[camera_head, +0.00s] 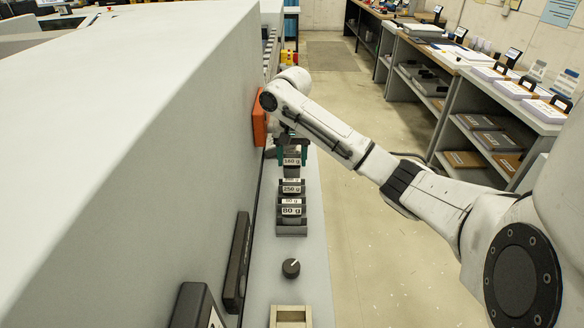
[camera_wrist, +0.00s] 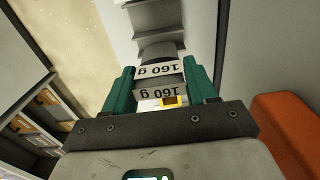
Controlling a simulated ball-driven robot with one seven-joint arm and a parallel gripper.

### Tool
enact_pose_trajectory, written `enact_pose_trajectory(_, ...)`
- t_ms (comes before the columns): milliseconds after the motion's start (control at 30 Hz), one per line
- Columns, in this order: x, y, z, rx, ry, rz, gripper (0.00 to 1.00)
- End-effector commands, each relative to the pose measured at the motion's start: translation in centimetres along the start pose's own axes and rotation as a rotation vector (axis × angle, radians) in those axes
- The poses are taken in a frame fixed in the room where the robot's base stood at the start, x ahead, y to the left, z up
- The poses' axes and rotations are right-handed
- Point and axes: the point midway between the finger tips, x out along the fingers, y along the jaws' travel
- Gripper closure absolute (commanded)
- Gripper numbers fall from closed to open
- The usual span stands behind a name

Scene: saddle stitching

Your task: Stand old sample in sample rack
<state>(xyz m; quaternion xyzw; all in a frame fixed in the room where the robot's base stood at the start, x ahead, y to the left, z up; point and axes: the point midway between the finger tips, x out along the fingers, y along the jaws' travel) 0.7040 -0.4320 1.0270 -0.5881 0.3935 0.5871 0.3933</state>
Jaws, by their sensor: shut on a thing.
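My gripper (camera_head: 291,152) has teal fingers and is at the far end of the sample rack (camera_head: 291,230), a dark stepped holder on the grey ledge. In the wrist view my gripper (camera_wrist: 158,75) is shut on a dark sample (camera_wrist: 160,94) labelled 160 g, with a small yellow patch by its label. A second 160 g label (camera_wrist: 158,70) shows just beyond it, also between the fingers. Several labelled samples stand in the rack in the head view, including 250 g (camera_head: 291,189) and 80 g (camera_head: 291,211). Whether the held sample touches the rack is unclear.
A tall grey machine housing (camera_head: 120,130) runs close along the left. An orange box (camera_head: 259,118) on it is right beside my gripper. A black knob (camera_head: 291,268) and a beige tray (camera_head: 291,317) are on the near ledge. Shelves stand across the open floor.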

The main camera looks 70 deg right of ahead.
Motion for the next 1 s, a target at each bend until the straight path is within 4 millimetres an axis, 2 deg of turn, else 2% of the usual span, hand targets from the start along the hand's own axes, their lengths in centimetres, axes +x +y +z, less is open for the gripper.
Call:
enact_pose_trajectory(233, 2.7, 0.1, 0.0, 0.0, -0.001, 0.002, 0.73)
enact_pose_trajectory(633, 3.3, 0.0, 0.1, 0.0, -0.001, 0.0, 0.73)
enact_pose_trajectory(667, 3.3, 0.0, 0.1, 0.0, 0.0, 0.0, 0.4)
enact_pose_trajectory(900, 3.2, 0.0, 0.1, 0.0, -0.001, 0.0, 0.18)
enact_pose_trajectory(1000, 3.2, 0.0, 0.1, 0.0, -0.001, 0.0, 0.18)
